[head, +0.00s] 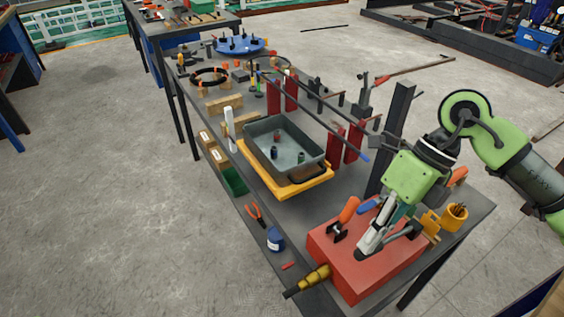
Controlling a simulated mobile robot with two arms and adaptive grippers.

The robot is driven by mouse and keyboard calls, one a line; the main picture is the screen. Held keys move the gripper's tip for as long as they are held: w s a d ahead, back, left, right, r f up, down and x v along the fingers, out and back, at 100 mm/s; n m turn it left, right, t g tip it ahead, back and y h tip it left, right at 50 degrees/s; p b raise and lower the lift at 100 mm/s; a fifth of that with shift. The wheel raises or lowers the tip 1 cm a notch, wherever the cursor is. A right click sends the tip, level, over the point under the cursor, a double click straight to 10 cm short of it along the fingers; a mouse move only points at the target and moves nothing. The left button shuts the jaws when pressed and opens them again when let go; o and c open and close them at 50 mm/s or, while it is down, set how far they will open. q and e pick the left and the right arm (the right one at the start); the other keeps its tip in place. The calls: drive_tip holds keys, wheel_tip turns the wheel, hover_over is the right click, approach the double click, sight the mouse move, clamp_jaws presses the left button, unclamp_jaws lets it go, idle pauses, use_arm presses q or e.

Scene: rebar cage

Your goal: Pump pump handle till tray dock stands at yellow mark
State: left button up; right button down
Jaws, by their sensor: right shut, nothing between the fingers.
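The tray dock (262,180) is a yellow-orange platform at the middle of the long grey bench, with a grey tray (257,150) on it. A white upright piece (229,121) stands at its left corner. I cannot make out a separate yellow mark. A red block (340,272) sits at the bench's near end, with an orange grip (349,210) at its back left. I cannot tell whether this grip is the pump handle. My right gripper (366,250) is shut and empty, low over the red block, right of the orange grip. My left gripper is not in view.
A brass-coloured cylinder (314,278) sticks out left of the red block. A blue jar (275,239) and orange-handled pliers (256,214) lie along the left edge. A dark post (396,130) rises behind the block, and a yellow cup (454,217) stands at right.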

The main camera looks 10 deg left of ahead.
drive_tip(key=shift+f, duration=0.1)
drive_tip(key=shift+s+a+f+b, duration=0.1)
drive_tip(key=shift+s+f+b, duration=0.05)
drive_tip(key=shift+f+b, duration=0.45)
drive_tip(key=shift+s+a+f+b, duration=0.1)
drive_tip(key=shift+f+b, duration=0.55)
drive_tip(key=shift+f, duration=0.15)
drive_tip(key=p+v, duration=0.1)
drive_tip(key=v, duration=0.2)
drive_tip(key=p+v, duration=0.3)
drive_tip(key=v, duration=0.2)
drive_tip(key=shift+s+a+r+p, duration=0.25)
drive_tip(key=shift+r+p, duration=0.1)
drive_tip(key=shift+r, duration=0.25)
drive_tip(key=shift+f, duration=0.1)
idle(0.7)
